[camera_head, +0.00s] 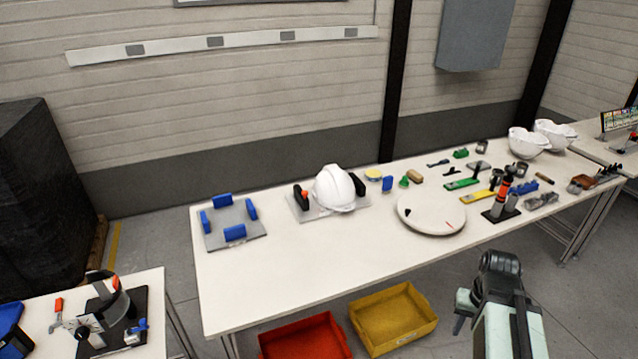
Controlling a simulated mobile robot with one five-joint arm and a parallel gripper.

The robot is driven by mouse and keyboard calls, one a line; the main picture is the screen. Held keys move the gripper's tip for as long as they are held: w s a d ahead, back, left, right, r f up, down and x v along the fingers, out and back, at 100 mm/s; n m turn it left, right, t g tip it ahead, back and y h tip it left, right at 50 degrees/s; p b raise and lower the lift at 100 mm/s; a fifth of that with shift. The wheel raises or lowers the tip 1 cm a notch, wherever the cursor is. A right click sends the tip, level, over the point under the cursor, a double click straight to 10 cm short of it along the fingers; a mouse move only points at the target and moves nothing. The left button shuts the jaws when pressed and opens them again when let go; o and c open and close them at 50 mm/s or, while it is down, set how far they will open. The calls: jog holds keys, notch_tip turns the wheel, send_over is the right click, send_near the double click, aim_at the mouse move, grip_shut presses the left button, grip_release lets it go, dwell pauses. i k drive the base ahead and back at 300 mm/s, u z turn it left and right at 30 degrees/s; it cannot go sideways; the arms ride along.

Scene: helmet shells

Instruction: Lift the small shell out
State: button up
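A white helmet shell (335,188) sits dome up in a fixture with a pale base plate (310,213) and black clamp blocks at its left and right. Two more white shells, a nearer one (527,143) and a farther one (556,134), lie at the far right end of the table. I cannot tell for certain which shell is the small one. My arm shows at the bottom right, in front of the table and apart from all shells. A pale green piece at its left may belong to my gripper; its fingers do not show clearly.
The long white table (290,275) has a clear front left part. A grey plate with blue blocks (233,224) stands at left, a round white turntable (430,213) at middle right, and several tools beyond it. Red (305,341) and yellow (394,318) bins stand below the front edge.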

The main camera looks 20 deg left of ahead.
aim_at(334, 189)
jog(key=u, duration=0.9)
jog(key=i, duration=1.5)
jog(key=u, duration=1)
jog(key=k, duration=0.8)
jog(key=u, duration=0.2)
jog(key=i, duration=0.9)
jog(key=z, duration=0.05)
